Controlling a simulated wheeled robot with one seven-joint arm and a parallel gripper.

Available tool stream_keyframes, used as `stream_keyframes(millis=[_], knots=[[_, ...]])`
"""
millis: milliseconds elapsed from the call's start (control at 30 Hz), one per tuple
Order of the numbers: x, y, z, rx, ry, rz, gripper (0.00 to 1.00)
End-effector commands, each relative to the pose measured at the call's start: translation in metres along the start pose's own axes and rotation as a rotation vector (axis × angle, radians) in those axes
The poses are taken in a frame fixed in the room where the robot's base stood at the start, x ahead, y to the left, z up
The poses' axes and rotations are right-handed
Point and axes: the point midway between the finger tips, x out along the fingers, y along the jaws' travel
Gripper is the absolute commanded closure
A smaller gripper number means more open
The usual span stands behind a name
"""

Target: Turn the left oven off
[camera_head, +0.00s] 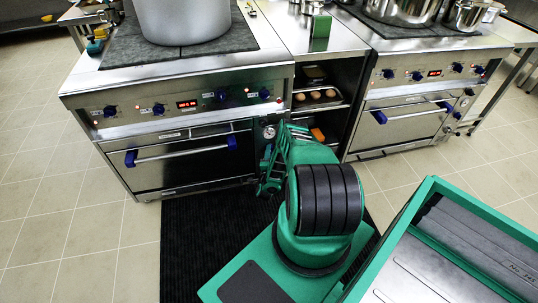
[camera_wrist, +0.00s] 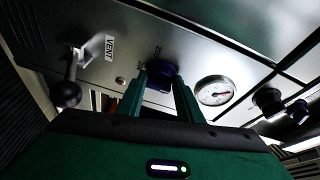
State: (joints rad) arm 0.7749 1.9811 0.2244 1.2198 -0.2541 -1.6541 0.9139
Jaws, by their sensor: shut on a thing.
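The left oven (camera_head: 190,158) stands at the left in the head view, with a blue-ended door handle and a control panel (camera_head: 150,106) above. A dial gauge (camera_head: 269,132) is on its narrow right-hand column. In the wrist view, my gripper (camera_wrist: 162,84) is shut on a dark blue knob (camera_wrist: 161,70), one finger on each side. The round gauge (camera_wrist: 214,91) is right of the knob. The vent lever (camera_wrist: 67,92), beside a "VENT" label, is left of it. In the head view my arm hides the knob and fingertips.
A large pot (camera_head: 183,18) stands on the left cooktop. Open shelves with eggs (camera_head: 316,95) lie between the ovens. The right oven (camera_head: 405,118) is beyond. A dark mat (camera_head: 190,250) lies in front. Tiled floor at the left is clear.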

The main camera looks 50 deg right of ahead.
Motion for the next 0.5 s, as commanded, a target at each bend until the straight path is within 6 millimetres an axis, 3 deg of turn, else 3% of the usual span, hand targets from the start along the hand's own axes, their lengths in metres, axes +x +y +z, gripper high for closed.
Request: stream_keyframes(millis=[467, 500], knots=[[-0.0016, 0.0019, 0.0024, -0.017, -0.005, 0.001, 0.90], [-0.0016, 0.0020, 0.0024, -0.017, -0.005, 0.001, 0.62]])
